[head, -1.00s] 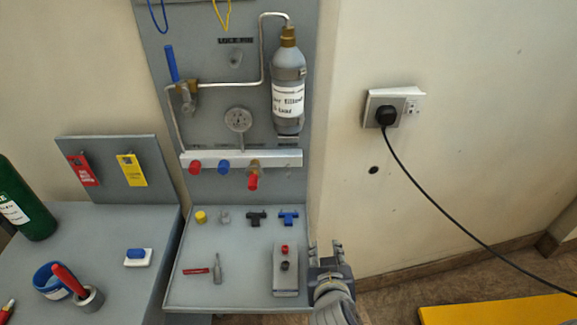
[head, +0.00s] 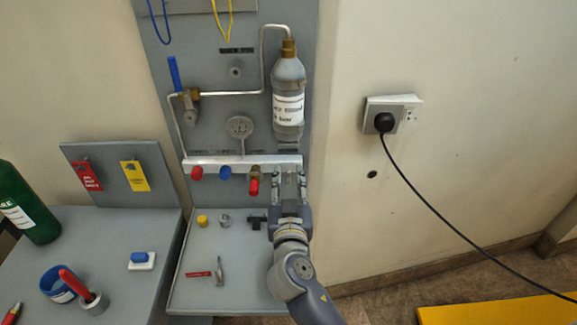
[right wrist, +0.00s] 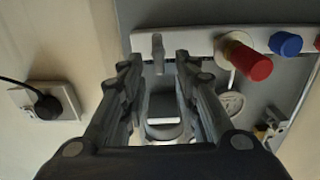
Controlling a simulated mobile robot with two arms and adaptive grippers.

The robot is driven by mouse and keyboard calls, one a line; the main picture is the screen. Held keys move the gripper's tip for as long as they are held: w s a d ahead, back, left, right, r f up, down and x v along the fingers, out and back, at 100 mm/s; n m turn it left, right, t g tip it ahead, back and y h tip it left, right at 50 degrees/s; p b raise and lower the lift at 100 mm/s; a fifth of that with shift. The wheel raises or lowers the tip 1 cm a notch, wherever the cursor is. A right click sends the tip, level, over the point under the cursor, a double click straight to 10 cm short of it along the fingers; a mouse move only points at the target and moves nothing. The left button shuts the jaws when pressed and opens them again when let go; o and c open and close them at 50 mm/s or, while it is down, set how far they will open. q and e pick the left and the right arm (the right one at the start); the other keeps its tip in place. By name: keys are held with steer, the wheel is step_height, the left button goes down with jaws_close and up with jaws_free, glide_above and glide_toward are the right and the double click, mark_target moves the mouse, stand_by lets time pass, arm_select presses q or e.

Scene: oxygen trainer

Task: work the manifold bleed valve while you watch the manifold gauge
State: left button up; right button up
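The manifold is a pale bar (head: 215,165) across the upright grey panel, with a red knob (head: 196,173), a blue knob (head: 225,172) and a brass valve with a red handle (head: 254,186). The round gauge (head: 239,127) is above the bar; its reading is too small to tell. In the right wrist view, a small grey fitting (right wrist: 158,52) sits at the bar's end, just beyond the fingertips. It may be the bleed valve; no label is readable. My right gripper (head: 289,184) is open and empty, pointing up at the bar's right end. My left gripper is not in view.
A grey bottle (head: 288,92) hangs above the bar's right end. Small fittings and a red-handled tool (head: 200,274) lie on the shelf (head: 190,295). A socket with a black plug (head: 384,122) is on the right wall, its cable trailing down right.

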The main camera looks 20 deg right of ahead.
steer(key=shift+x, duration=1.45)
steer(key=shift+c, duration=0.5)
jaws_close()
steer(key=shift+a+n, duration=0.2)
steer(key=shift+n, duration=1)
steer(key=shift+a+n, duration=0.2)
steer(key=shift+n, duration=1)
steer(key=shift+o, duration=0.5)
jaws_free()
